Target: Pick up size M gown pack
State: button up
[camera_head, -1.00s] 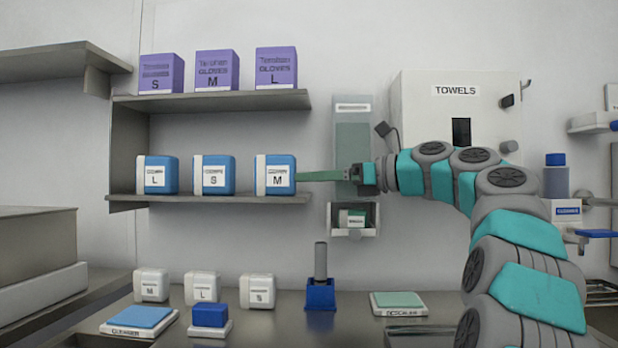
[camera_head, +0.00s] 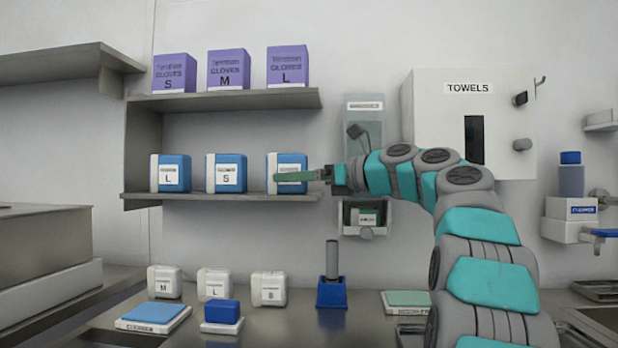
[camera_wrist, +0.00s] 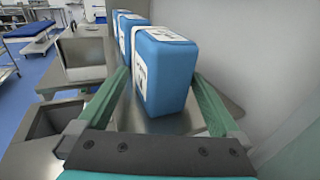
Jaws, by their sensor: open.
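The size M gown pack (camera_head: 299,161) is the rightmost blue and white pack on the middle shelf. It stands upright, and my gripper hides its size letter in the head view. In the wrist view this pack (camera_wrist: 165,62) is the nearest one, upright between the fingertips. My gripper (camera_head: 279,177) is open and empty. One green finger passes in front of the pack in the head view. In the wrist view my gripper (camera_wrist: 161,78) has one finger on each side of the pack, with no clear grip on it.
The S pack (camera_head: 227,174) and L pack (camera_head: 171,174) stand to the left on the middle shelf (camera_head: 230,197). Purple glove boxes (camera_head: 229,70) stand on the shelf above. A wall lies close to the right in the wrist view. A towel dispenser (camera_head: 440,130) hangs behind my arm.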

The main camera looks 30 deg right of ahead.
grip_shut()
dwell(0.9)
